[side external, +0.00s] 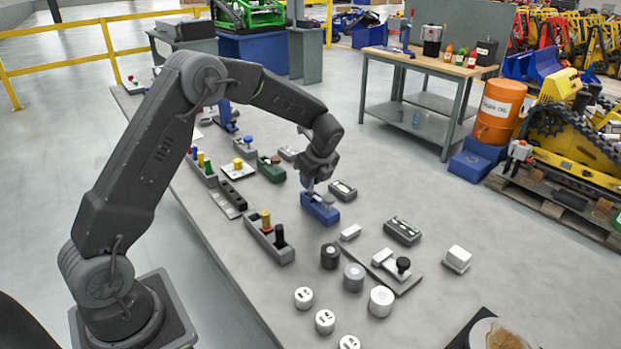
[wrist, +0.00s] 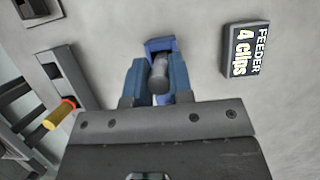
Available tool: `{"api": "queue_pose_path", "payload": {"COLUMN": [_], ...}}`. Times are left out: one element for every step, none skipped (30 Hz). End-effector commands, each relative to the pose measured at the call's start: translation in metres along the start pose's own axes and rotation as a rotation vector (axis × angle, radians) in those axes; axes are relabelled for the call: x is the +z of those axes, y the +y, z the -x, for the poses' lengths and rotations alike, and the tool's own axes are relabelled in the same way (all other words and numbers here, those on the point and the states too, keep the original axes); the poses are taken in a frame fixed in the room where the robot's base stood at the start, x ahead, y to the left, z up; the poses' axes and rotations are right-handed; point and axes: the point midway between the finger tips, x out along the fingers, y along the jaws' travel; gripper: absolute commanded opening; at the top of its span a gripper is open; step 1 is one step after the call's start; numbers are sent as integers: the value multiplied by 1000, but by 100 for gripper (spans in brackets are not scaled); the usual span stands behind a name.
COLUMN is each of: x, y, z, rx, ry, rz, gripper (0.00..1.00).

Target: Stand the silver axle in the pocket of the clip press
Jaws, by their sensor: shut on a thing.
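The silver axle (wrist: 158,74) is a short grey cylinder between the two blue fingers of my gripper (wrist: 159,84) in the wrist view. My gripper is shut on it. In the side view my gripper (side external: 309,184) is low over the bench, at the blue block (side external: 319,210), which looks like the clip press. A blue part of the block (wrist: 160,44) shows beyond the axle in the wrist view. Its pocket is hidden, and I cannot tell whether the axle's lower end is inside it or above it.
A dark feeder box marked "4 clips" (wrist: 246,51) lies right of my gripper in the wrist view. A grey rack (side external: 262,238) holds a yellow and a black axle. A plate with a black knob (side external: 403,265) and several round pieces stand toward the front.

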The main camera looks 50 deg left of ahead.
Motion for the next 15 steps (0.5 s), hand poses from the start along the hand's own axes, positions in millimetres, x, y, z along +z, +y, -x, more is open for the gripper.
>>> {"api": "queue_pose_path", "payload": {"x": [0, 0, 0, 0, 0, 0, 0, 0, 0, 0, 0, 0, 0, 0, 0], "y": [0, 0, 0, 0, 0, 0, 0, 0, 0, 0, 0, 0, 0, 0, 0], "z": [0, 0, 1, 1, 1, 0, 0, 0, 0, 0, 0, 0, 0, 0, 0], "rx": [-1, -1, -1, -1, -1, -1, -1, -1, -1, -1, -1, -1, -1, -1, -1], "ry": [0, 0, 0, 0, 0, 0, 0, 0, 0, 0, 0, 0, 0, 0, 0], "rz": [0, 0, 0, 0, 0, 0, 0, 0, 0, 0, 0, 0, 0, 0, 0], "gripper": [0, 23, 27, 30, 33, 37, 40, 42, 46, 49, 50, 50, 50, 50, 50]}}
